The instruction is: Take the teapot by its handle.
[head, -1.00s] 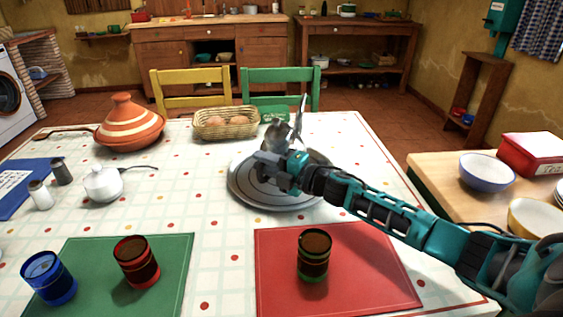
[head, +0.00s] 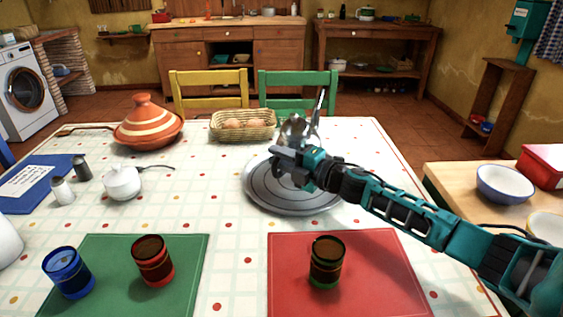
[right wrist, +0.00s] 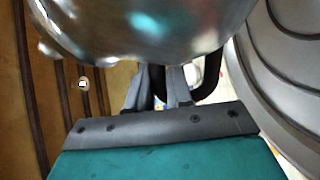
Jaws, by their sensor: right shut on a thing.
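The teapot (head: 297,127) is shiny silver metal, partly hidden behind my right gripper in the head view, with its spout pointing up. My right gripper (head: 284,159) is shut on its dark handle. In the right wrist view the rounded metal body of the teapot (right wrist: 150,28) fills the top, and the dark handle (right wrist: 211,78) curves down at the fingers of my right gripper (right wrist: 163,90). The teapot is above the far part of a round grey tray (head: 265,194); the gripper hides any gap between them. My left gripper is not in view.
A basket (head: 243,125), a tagine (head: 148,124) and a white sugar pot (head: 122,182) stand on the table. Several cups are in front, including a green-banded one (head: 326,262) on a red mat (head: 385,275). A wooden counter with bowls (head: 505,184) is at right.

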